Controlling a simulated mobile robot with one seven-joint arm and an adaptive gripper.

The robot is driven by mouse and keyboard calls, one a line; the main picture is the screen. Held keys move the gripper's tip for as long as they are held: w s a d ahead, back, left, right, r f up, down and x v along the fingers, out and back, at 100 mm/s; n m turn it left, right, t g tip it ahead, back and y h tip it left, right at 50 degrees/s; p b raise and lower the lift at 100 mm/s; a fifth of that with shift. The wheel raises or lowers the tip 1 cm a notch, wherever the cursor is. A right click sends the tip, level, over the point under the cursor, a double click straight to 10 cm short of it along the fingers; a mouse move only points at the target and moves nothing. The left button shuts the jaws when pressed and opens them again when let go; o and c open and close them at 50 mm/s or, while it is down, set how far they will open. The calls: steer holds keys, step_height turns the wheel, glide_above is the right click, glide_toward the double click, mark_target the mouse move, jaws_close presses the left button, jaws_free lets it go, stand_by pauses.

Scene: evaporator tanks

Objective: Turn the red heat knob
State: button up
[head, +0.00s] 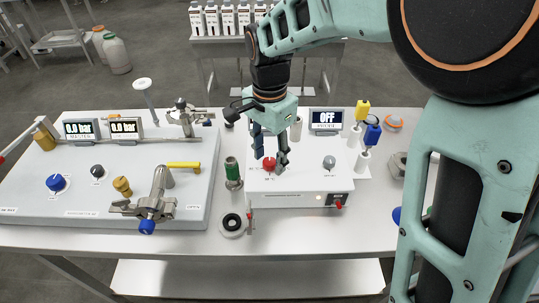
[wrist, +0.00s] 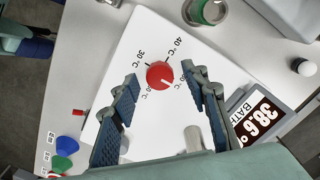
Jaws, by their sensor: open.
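The red heat knob (head: 269,163) is on top of a white box (head: 300,183), at its left part. In the wrist view the round red knob (wrist: 159,74) is marked with temperatures around it, including 30 °C and 40 °C, and carries a small pale line. My gripper (head: 271,157) points down over the knob, with its fingers open. In the wrist view the fingertips lie on either side of the knob, with a visible gap at each side. I cannot tell how deep they reach. A display (wrist: 258,115) reads 38.6 °C, BATH.
A grey knob (head: 329,162) is right of the red one. A green-topped tube (head: 233,170) stands left of the box. Blue and yellow capped parts (head: 372,132) stand to the right. A valve panel (head: 95,190) fills the table's left.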

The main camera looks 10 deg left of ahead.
mark_target(270, 161)
step_height(270, 161, up, 12)
stand_by(0.4)
